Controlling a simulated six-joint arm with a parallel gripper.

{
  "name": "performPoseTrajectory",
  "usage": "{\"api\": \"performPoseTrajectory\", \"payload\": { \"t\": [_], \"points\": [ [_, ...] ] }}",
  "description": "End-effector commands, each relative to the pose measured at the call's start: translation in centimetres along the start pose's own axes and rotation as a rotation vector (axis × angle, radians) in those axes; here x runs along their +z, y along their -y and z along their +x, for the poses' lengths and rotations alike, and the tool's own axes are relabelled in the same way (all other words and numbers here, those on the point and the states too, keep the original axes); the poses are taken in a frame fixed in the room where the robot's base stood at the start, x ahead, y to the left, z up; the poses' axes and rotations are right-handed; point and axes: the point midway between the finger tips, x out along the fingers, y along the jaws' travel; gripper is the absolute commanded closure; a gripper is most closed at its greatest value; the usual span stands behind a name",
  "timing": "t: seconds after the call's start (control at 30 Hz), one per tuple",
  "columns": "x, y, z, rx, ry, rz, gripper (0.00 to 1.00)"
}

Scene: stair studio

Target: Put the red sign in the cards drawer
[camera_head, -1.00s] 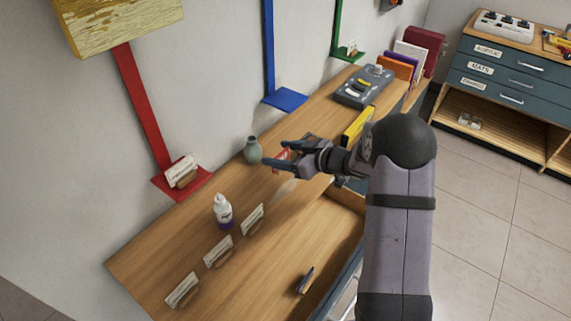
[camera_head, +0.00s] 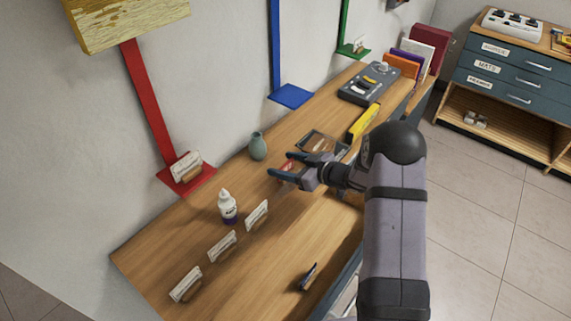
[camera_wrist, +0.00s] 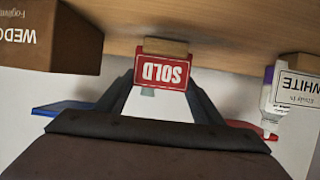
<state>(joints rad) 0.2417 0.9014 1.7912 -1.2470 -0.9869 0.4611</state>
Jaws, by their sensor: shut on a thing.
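The red sign (camera_wrist: 162,75) reads SOLD, upside down in the wrist view, with a wooden block along its top edge. It sits between the two fingers of my gripper (camera_wrist: 160,88), which is shut on it. In the head view my gripper (camera_head: 285,171) is over the wooden desktop, right of the green vase, and only a little red of the sign (camera_head: 288,165) shows. A wood-coloured part of what looks like a drawer (camera_head: 347,199) shows under the desk's right edge, partly behind my arm. I cannot read a cards label.
A vase (camera_head: 257,146), a white bottle (camera_head: 228,207) and several white card signs (camera_head: 222,246) stand on the desk (camera_head: 165,250). A yellow item (camera_head: 363,121) and a grey device (camera_head: 368,84) lie farther back. A labelled drawer cabinet (camera_head: 500,72) stands at right.

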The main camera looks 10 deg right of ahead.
Motion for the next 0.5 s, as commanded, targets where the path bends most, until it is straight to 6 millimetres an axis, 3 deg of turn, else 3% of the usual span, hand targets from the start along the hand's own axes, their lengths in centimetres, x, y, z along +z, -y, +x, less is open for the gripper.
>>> {"api": "performPoseTrajectory", "payload": {
  "t": [0.17, 0.2, 0.27, 0.5],
  "points": [
    [0.3, 0.01, 0.12, 0.0, 0.0, 0.001, 0.6],
    [0.34, 0.01, 0.13, 0.0, 0.0, 0.001, 0.36],
    [0.26, 0.01, 0.1, 0.0, 0.0, 0.001, 0.22],
    [0.25, 0.01, 0.1, 0.0, 0.0, 0.001, 0.2]
  ]
}}
